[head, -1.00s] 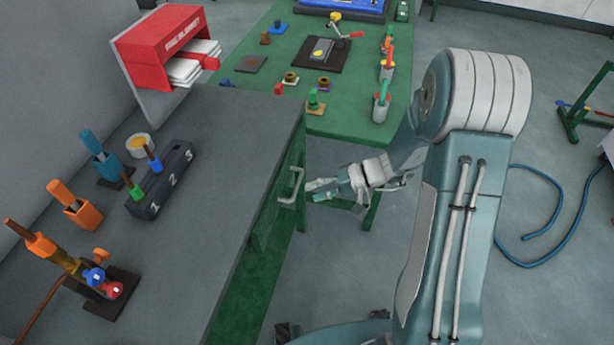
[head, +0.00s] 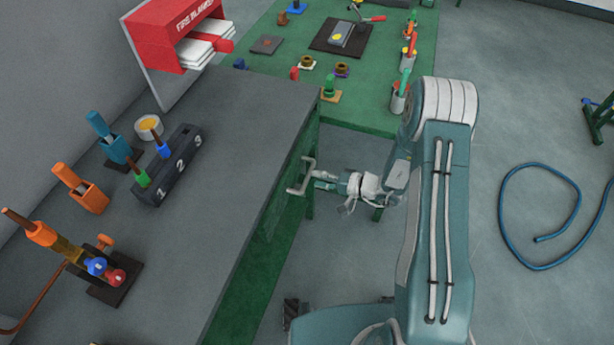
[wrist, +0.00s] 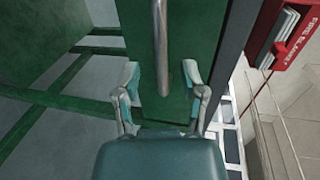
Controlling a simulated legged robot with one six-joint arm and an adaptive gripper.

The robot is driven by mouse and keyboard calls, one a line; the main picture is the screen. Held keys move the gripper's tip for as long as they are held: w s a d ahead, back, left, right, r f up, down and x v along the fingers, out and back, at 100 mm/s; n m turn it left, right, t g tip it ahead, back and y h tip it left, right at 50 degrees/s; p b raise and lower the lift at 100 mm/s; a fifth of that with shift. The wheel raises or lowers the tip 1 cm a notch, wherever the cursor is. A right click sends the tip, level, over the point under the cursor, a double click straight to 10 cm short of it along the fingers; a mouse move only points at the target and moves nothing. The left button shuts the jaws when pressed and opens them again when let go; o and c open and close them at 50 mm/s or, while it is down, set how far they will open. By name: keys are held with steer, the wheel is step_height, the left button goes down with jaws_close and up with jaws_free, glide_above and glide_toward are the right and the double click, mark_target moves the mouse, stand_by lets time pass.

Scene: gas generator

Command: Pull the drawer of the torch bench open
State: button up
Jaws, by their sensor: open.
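The torch bench (head: 225,130) has a grey top and a green front, and fills the left and middle of the head view. Its drawer front (wrist: 196,30) is green and carries a silver bar handle (head: 303,177). The handle also shows in the wrist view (wrist: 160,45), running down toward the space between my fingers. My gripper (head: 318,180) is close to the handle, on its right in the head view. In the wrist view my gripper (wrist: 163,85) is open, with one finger on each side of the handle's lower end. I cannot tell whether either finger touches it.
On the bench stand a numbered block (head: 167,165), an orange holder (head: 82,190), a blue holder (head: 113,140) and a torch (head: 62,250). A green table (head: 275,75) stands behind. A red fire blanket box (head: 172,30) is at the back left. A blue hose (head: 505,210) lies on the floor at right.

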mark_target(308, 176)
steer(key=shift+x, duration=1.9)
jaws_close()
steer(key=shift+d, duration=0.1)
